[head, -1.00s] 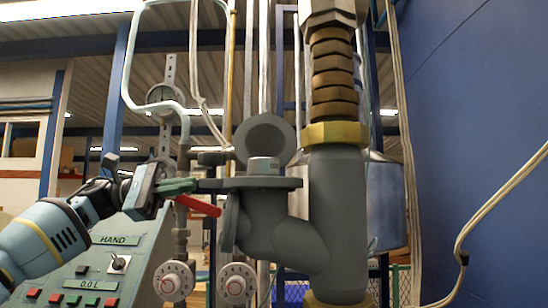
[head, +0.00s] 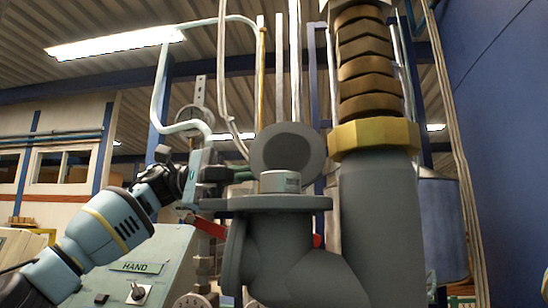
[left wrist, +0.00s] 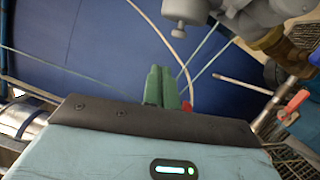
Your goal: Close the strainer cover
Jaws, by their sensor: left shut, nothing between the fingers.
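The strainer (head: 262,203) is a grey body with a flat flange on top. Its cover (head: 288,148) is a grey round disc that stands tilted up, open, behind the flange. A light grey cylinder (head: 280,182) sits in the strainer's mouth in front of the cover. My left gripper (head: 243,173) is left of the cover and a little above the flange, with its green fingers partly hidden. In the left wrist view its fingers (left wrist: 161,88) are shut together with nothing between them. Grey fittings (left wrist: 240,15) show at that view's upper right. My right gripper is in neither view.
A thick grey pipe with a brass collar (head: 374,137) rises close on the right of the strainer. A red handle (head: 210,227) is below the flange's left side. A console marked HAND (head: 140,267) stands at lower left. A blue wall (head: 500,130) is at right.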

